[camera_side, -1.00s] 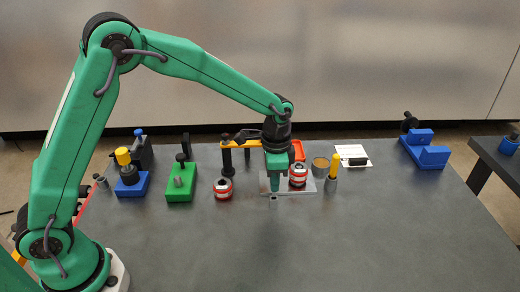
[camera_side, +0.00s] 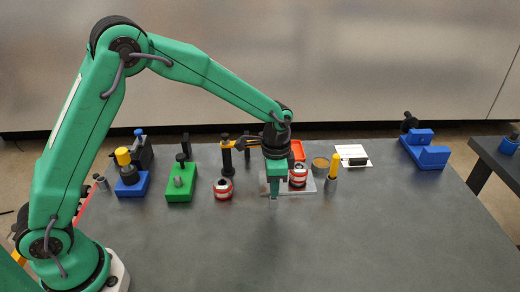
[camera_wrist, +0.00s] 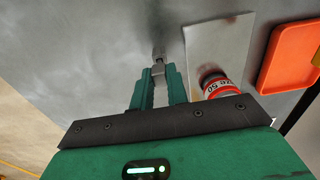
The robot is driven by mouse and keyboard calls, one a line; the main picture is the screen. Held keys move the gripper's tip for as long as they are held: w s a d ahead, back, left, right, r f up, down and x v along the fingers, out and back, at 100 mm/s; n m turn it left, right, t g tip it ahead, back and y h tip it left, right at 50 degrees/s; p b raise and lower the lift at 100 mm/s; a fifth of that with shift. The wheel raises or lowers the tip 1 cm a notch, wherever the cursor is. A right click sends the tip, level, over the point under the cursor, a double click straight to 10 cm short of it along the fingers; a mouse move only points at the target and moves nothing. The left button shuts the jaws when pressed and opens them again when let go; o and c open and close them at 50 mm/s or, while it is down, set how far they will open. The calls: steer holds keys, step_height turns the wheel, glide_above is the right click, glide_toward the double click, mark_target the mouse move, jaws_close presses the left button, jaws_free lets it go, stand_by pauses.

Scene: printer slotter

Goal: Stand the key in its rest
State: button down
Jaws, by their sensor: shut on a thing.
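My gripper (camera_side: 275,194) points down at the front left part of the light grey plate (camera_side: 307,190). In the wrist view my gripper (camera_wrist: 159,76) is shut on a small grey piece, which I take to be the key (camera_wrist: 158,69). In the side view the key (camera_side: 273,203) shows as a small pale grey bit below the fingers. Whether its lower end touches anything is unclear. I cannot tell which thing is the key's rest.
A red-and-white can (camera_side: 298,176) stands on the plate close right of the fingers; another (camera_side: 223,189) stands left. A yellow-handled tool (camera_side: 334,170), an orange tray (camera_wrist: 289,56), a green block (camera_side: 181,188) and blue blocks stand around. The front table is clear.

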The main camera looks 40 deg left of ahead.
steer(key=shift+f, duration=1.05)
stand_by(1.0)
steer(key=c, duration=1.3)
jaws_free()
step_height(320, 180, up, 7)
steer(key=shift+r, duration=0.45)
